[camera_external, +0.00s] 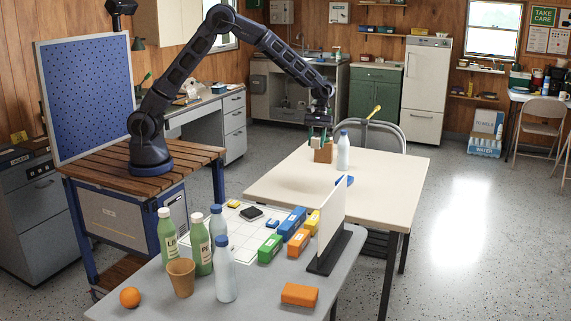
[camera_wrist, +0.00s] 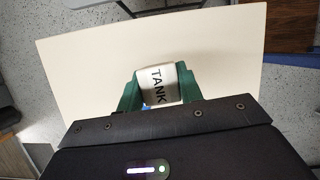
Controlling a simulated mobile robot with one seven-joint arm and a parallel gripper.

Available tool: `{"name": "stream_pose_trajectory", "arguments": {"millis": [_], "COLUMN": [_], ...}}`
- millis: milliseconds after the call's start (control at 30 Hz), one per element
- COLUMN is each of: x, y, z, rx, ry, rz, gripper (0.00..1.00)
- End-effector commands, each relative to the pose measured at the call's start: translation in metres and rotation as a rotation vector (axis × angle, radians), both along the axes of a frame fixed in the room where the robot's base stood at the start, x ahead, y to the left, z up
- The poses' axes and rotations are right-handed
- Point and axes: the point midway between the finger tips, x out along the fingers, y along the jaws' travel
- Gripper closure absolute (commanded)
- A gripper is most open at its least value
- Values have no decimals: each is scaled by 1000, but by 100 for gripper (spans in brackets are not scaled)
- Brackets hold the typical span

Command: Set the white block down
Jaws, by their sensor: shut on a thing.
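The white block (camera_wrist: 160,84), marked "TANK", is between the green fingers of my gripper (camera_wrist: 160,92) in the wrist view. The gripper is shut on it, with a finger on each side. In the external view my gripper (camera_external: 319,133) points down over the far part of the cream table (camera_external: 285,185). The block is small and hard to make out there, close to a brown box-like thing (camera_external: 323,154). The gap between the block and the tabletop cannot be told.
A white bottle with a blue cap (camera_external: 343,153) stands just right of the gripper. A blue item (camera_external: 344,181) lies nearer on the cream table, whose left and front areas are clear. The grey table (camera_external: 262,292) holds bottles, coloured blocks and an upright white panel (camera_external: 331,218).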

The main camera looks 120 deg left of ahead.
Motion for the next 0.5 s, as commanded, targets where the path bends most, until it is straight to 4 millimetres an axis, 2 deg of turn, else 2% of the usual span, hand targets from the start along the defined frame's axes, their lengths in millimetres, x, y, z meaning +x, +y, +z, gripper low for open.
{"name": "stream_pose_trajectory", "arguments": {"millis": [33, 100, 233, 400, 500], "x": [-21, -45, -85, -116, -124], "y": [-3, -8, -17, -25, -27], "z": [1, 1, 0, -1, -3], "rx": [-2, -4, -8, -12, -14], "ry": [2, 1, 0, -2, -3], "rz": [-11, -30, -58, -81, -89], "gripper": [88, 88, 88, 88, 88]}}
